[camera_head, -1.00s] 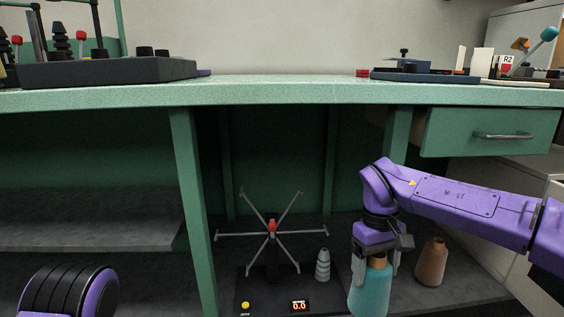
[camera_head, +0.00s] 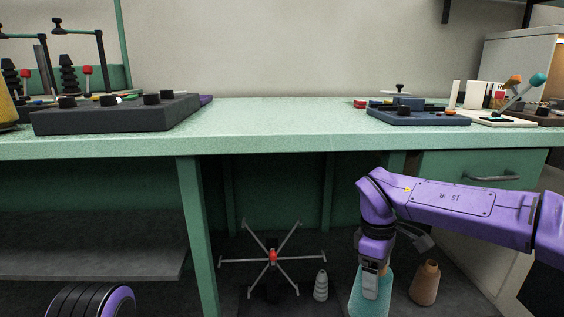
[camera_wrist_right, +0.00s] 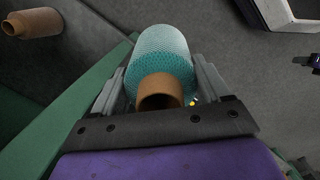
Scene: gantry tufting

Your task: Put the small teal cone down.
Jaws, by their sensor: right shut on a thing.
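The small teal cone (camera_head: 370,300) is wound on a brown core and shows at the bottom of the head view, below the bench. My right gripper (camera_head: 370,282) is shut on it near its top, one finger across its near side. In the right wrist view the teal cone (camera_wrist_right: 162,52) lies between the two fingers of the gripper (camera_wrist_right: 162,85), its brown core end towards the camera. The cone's base is cut off in the head view, so I cannot tell whether it touches a surface. My left gripper is out of view.
A brown cone (camera_head: 425,283) stands just right of the teal one, and a grey cone (camera_head: 321,286) stands to the left. A spoked winder (camera_head: 273,258) is further left. The green bench top (camera_head: 290,118) is above, with a drawer (camera_head: 480,172) at right.

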